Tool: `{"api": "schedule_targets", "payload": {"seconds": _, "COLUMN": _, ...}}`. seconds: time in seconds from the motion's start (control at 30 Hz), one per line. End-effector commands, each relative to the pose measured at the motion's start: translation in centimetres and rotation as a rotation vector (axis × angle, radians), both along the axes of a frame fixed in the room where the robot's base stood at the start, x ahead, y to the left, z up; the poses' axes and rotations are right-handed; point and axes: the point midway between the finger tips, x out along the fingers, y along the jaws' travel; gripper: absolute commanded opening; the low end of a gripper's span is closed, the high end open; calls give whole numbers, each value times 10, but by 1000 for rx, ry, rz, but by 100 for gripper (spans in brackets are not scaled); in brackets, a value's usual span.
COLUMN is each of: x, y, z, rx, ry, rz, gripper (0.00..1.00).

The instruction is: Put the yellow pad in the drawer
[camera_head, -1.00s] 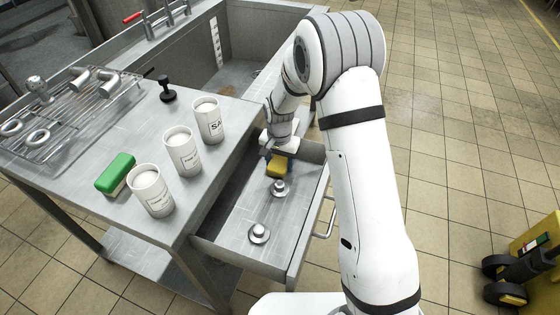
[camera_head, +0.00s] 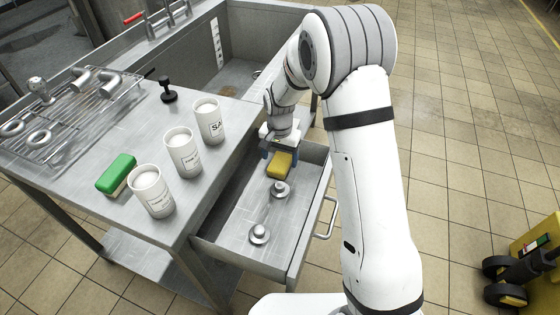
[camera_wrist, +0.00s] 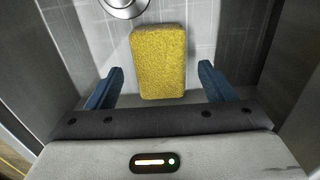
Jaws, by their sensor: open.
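The yellow pad (camera_head: 279,165) is inside the pulled-out drawer (camera_head: 228,228), towards its far end. It appears to lie on the drawer floor. My gripper (camera_head: 281,149) is over the far end of the drawer, just behind the pad. In the wrist view the blue fingers (camera_wrist: 161,72) are spread apart. The pad (camera_wrist: 158,60) shows between and ahead of them, with a gap on both sides. My gripper is open and holds nothing.
Two round metal knobbed weights (camera_head: 280,188) (camera_head: 259,234) stand in the drawer nearer the front. Three white labelled cups (camera_head: 183,152), a green-topped sponge (camera_head: 116,174) and a black-handled tool (camera_head: 168,91) stand on the counter to the left. A sink (camera_head: 240,75) lies behind.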

Motion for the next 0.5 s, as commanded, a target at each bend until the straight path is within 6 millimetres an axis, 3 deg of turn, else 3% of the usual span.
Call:
{"api": "schedule_targets", "payload": {"seconds": 0.2, "x": 1, "y": 0, "z": 51, "rx": 1, "ry": -5, "rz": -1, "gripper": 76}}
{"api": "schedule_targets", "payload": {"seconds": 0.5, "x": 1, "y": -1, "z": 89, "rx": 1, "ry": -1, "rz": -2, "gripper": 76}}
